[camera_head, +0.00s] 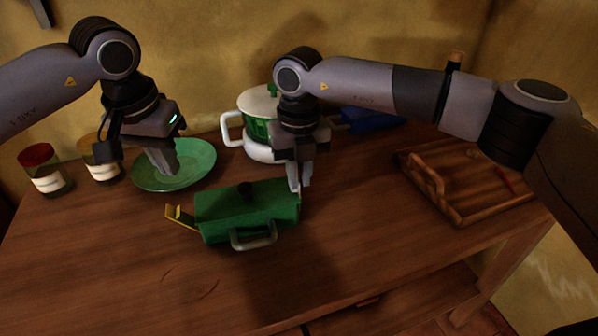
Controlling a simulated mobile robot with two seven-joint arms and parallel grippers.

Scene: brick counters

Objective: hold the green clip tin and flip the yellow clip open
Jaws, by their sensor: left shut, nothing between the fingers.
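The green clip tin (235,215) sits on the wooden counter with a dark knob on its lid and a grey handle (254,239) at its front. The yellow clip (181,216) sticks out from its left end, tilted outward and apart from the lid. My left gripper (166,172) is shut and empty above the green plate, behind and left of the clip. My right gripper (299,185) points down at the tin's back right corner. Its fingertips are close to or touching the tin; whether they grip it is unclear.
A green plate (203,160) lies behind the tin. Two jars (46,179) stand at the left. A white-and-green pot (257,103) and a blue object (372,120) stand at the back. A wooden tray (470,205) is at the right. The front counter is clear.

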